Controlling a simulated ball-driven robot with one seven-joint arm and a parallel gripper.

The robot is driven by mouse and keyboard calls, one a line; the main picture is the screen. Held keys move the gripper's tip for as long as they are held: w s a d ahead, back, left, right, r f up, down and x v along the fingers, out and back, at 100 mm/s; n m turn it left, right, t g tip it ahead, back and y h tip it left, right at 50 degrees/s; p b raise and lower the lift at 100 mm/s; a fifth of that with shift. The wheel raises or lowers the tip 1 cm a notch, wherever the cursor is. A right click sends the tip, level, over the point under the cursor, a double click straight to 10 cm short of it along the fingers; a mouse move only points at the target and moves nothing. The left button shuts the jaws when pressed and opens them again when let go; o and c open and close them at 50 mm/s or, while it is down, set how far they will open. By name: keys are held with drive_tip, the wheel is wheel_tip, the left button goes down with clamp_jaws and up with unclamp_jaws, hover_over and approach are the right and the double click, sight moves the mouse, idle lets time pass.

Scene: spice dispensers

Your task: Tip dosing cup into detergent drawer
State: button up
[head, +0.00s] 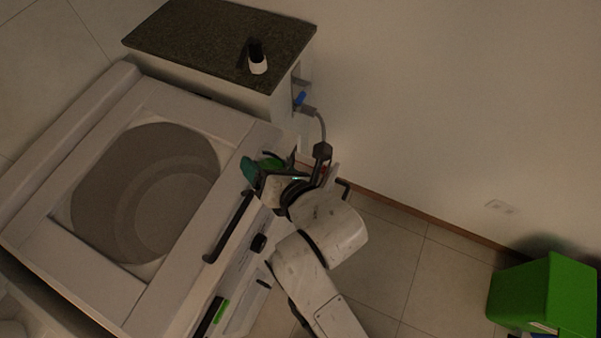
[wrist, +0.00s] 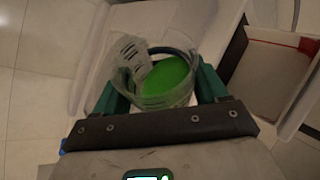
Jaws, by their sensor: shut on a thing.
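The dosing cup (wrist: 157,85) is clear, with printed marks on its wall and bright green liquid inside. It sits between the green fingers of my gripper (wrist: 160,92), which is shut on it. In the head view my gripper (head: 262,168) is above the front edge of the washing machine, and the green of the cup (head: 271,162) shows only partly behind the fingers. A white open compartment with a reddish inside, which looks like the detergent drawer (wrist: 311,88), lies right of the cup in the wrist view. The cup is apart from it in the picture. I cannot tell the cup's exact tilt.
The washing machine (head: 95,105) has a round window and a dark handle (head: 228,228). A cabinet with a dark stone top (head: 200,38) stands behind it, bearing a black-and-white bottle (head: 257,58). A green bin (head: 545,293) stands at the right. Floor between is clear.

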drive_tip(key=shift+w+d+f+m+g+y, duration=0.15)
drive_tip(key=shift+f+m+g+y, duration=0.2)
drive_tip(key=shift+m+y, duration=0.2)
idle(0.7)
drive_tip(key=shift+f+m+g+y+b, duration=0.3)
drive_tip(key=shift+f+m+g+y, duration=0.35)
drive_tip(key=shift+m, duration=0.4)
idle(1.2)
drive_tip(key=shift+w+d+r+m+y+p, duration=0.15)
drive_tip(key=shift+r+m+y+p, duration=0.15)
drive_tip(key=shift+m+y+p, duration=0.4)
idle(0.7)
drive_tip(key=shift+d+f+b, duration=0.1)
drive_tip(key=shift+f+b, duration=0.1)
drive_tip(key=shift+b, duration=0.1)
drive_tip(key=shift+w+d+f+m+y+b, duration=0.3)
drive_tip(key=shift+w+d+m+b, duration=0.2)
drive_tip(key=shift+b, duration=1)
drive_tip(key=shift+d+r+m+y+b, duration=0.1)
drive_tip(key=shift+r+m+y+b, duration=0.4)
drive_tip(key=shift+b, duration=0.5)
drive_tip(key=shift+w+f+b, duration=0.1)
drive_tip(key=shift+f+b, duration=0.2)
drive_tip(key=shift+b, duration=0.15)
